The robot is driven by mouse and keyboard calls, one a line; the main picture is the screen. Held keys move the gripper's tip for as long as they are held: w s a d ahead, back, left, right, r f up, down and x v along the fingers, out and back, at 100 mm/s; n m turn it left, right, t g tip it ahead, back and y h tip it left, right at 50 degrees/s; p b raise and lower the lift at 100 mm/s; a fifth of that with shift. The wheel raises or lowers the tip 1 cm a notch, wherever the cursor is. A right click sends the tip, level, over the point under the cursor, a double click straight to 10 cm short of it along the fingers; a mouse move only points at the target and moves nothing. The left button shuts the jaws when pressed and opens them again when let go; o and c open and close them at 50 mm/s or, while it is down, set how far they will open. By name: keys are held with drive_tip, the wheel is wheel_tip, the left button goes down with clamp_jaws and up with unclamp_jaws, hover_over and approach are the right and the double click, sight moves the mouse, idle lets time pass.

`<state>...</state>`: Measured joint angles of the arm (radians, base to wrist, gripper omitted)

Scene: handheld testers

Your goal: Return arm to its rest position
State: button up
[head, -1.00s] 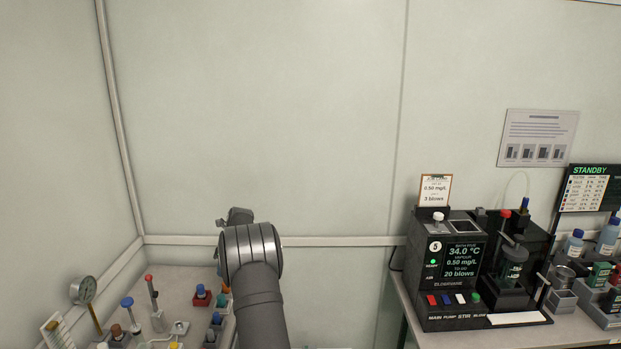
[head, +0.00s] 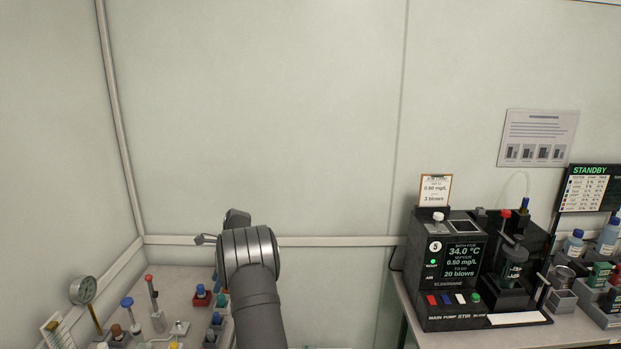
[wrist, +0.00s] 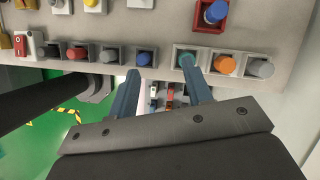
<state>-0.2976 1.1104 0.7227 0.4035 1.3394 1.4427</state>
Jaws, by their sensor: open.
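My arm rises from the bottom of the head view, left of centre, over the right edge of the left bench (head: 185,275). My gripper (wrist: 160,92) shows in the wrist view with its two blue-grey fingers spread apart and nothing between them. The fingertips point towards a bench edge with a row of capped items in square holders. The left fingertip is near a dark blue cap (wrist: 144,57) and the right one near a teal cap (wrist: 187,60). In the head view the fingers are mostly hidden behind the arm.
The left bench holds a dial gauge (head: 83,290), a red-topped stick (head: 153,300) and several capped holders. On the right bench stand a black tester (head: 450,270) and bottles (head: 573,243). The wall space between the benches is clear. A green floor (wrist: 75,120) shows below in the wrist view.

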drive_tip(key=s+n, duration=0.1)
drive_tip(key=n, duration=0.1)
drive_tip(key=s+n+g+h, duration=0.1)
drive_tip(key=s+n, duration=0.1)
drive_tip(key=s+n+g, duration=0.1)
drive_tip(key=n, duration=0.1)
drive_tip(key=shift+s+a+f+n, duration=0.15)
drive_tip(key=shift+a+f+n, duration=0.1)
drive_tip(key=shift+a+n, duration=0.15)
drive_tip(key=s+n+h, duration=0.1)
drive_tip(key=n, duration=0.1)
drive_tip(key=s+n+h, duration=0.1)
drive_tip(key=s+n, duration=0.1)
drive_tip(key=s+n+g+h, duration=0.1)
drive_tip(key=n, duration=0.1)
drive_tip(key=shift+s+a+f+n, duration=0.15)
drive_tip(key=shift+a+n, duration=0.1)
drive_tip(key=shift+n, duration=0.15)
